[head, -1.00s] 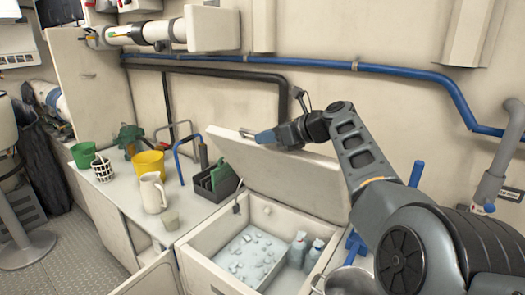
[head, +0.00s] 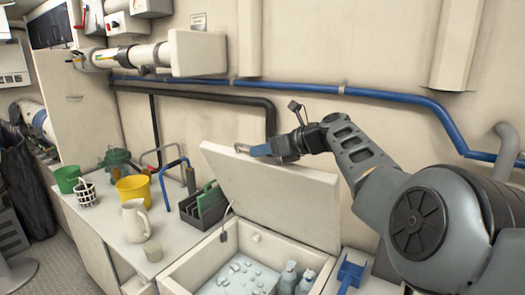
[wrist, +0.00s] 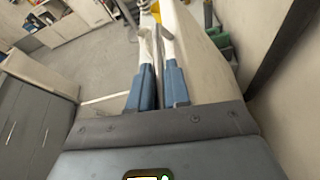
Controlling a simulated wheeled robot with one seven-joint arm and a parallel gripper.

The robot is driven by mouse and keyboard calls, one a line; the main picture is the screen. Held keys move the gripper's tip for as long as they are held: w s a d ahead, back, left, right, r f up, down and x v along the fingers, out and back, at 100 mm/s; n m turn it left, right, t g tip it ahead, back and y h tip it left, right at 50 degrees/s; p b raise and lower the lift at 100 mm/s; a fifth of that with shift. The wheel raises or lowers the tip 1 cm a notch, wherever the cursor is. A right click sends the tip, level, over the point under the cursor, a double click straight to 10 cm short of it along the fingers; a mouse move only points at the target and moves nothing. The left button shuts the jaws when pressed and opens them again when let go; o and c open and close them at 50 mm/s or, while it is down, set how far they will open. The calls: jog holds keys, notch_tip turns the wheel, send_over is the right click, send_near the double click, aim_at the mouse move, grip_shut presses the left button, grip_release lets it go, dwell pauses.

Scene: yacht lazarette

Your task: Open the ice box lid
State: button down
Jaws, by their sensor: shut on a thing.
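The ice box lid (head: 275,190) is a thick cream panel, raised and leaning up toward the back wall in the head view. The ice box (head: 185,283) below it is open, with ice cubes (head: 236,275) and bottles (head: 287,279) inside. My gripper (head: 262,150) is at the lid's upper edge, shut on the lid handle (head: 241,148). In the wrist view my blue-padded fingers (wrist: 158,88) are close together at the pale handle (wrist: 156,48), beside the lid's edge (wrist: 185,50). The exact contact between the pads is hard to see.
The counter left of the box holds a white jug (head: 135,222), a yellow bucket (head: 133,189), a green bucket (head: 67,178), a white basket (head: 86,195) and a dark caddy (head: 202,211). A blue pipe (head: 300,87) runs along the wall behind the lid.

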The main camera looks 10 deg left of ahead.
aim_at(287, 169)
jog(key=c, duration=1.4)
grip_release()
jog(key=shift+f, duration=0.2)
jog(key=shift+c, duration=0.2)
jog(key=shift+r, duration=0.15)
jog(key=shift+p+v, duration=1)
jog(key=shift+v, duration=2.85)
jog(key=shift+d, duration=0.1)
